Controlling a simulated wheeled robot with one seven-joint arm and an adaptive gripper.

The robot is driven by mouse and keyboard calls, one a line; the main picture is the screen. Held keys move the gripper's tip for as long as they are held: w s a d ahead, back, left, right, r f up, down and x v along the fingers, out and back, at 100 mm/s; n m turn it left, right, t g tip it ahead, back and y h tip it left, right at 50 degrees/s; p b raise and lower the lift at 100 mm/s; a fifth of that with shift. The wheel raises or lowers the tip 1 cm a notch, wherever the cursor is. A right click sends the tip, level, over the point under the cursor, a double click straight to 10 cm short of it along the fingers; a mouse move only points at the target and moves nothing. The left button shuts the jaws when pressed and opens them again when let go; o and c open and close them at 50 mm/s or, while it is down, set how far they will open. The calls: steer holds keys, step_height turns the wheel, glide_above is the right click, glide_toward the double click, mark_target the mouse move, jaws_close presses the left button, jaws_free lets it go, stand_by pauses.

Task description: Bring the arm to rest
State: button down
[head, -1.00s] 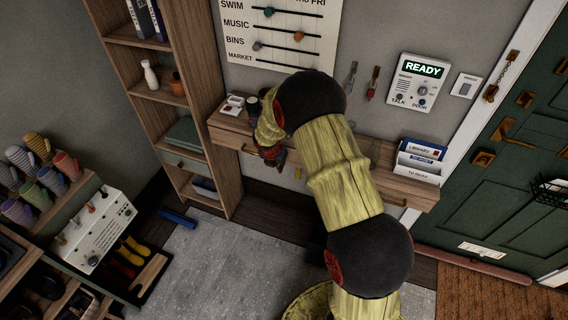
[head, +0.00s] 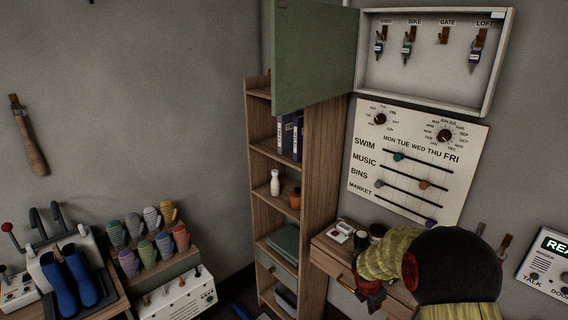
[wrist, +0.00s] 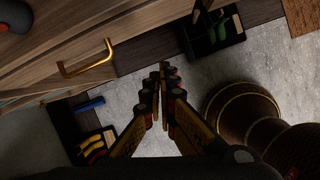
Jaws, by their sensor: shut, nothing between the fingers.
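My gripper (head: 370,293) hangs at the front of the wooden wall desk (head: 330,262) in the head view, with my yellow and black arm reaching in from the lower right. In the wrist view my gripper (wrist: 164,72) points down, its fingers close together with nothing between them. Below the fingertips is the grey floor mat (wrist: 145,88). My arm hides part of the desk in the head view.
The wrist view shows a brass drawer handle (wrist: 88,58) beside the gripper. A tall shelf (head: 318,160) stands left of the desk. Above hang a slider board (head: 400,135) and an open key cabinet (head: 425,75) with its green door (head: 312,55) swung out. Mittens and boots stand at left.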

steer(key=s+m+g, duration=0.2)
steer(key=s+m, duration=0.4)
steer(key=s+a+r+m+t+y, duration=0.1)
steer(key=s+a+r+m, duration=0.3)
steer(key=s+r, duration=0.4)
steer(key=s+a+r+m+t+y+b, duration=0.1)
steer(key=s+a+r+m+t, duration=0.1)
steer(key=s+a+r+m, duration=0.2)
steer(key=s+a+r+m+t+y, duration=0.1)
steer(key=s+a+r+m, duration=0.3)
steer(key=s+r+m, duration=0.4)
steer(key=s+r+t, duration=0.1)
steer(key=s+r, duration=0.4)
steer(key=r, duration=0.3)
steer(key=shift+s+a+r, duration=0.3)
steer(key=shift+s+a, duration=0.1)
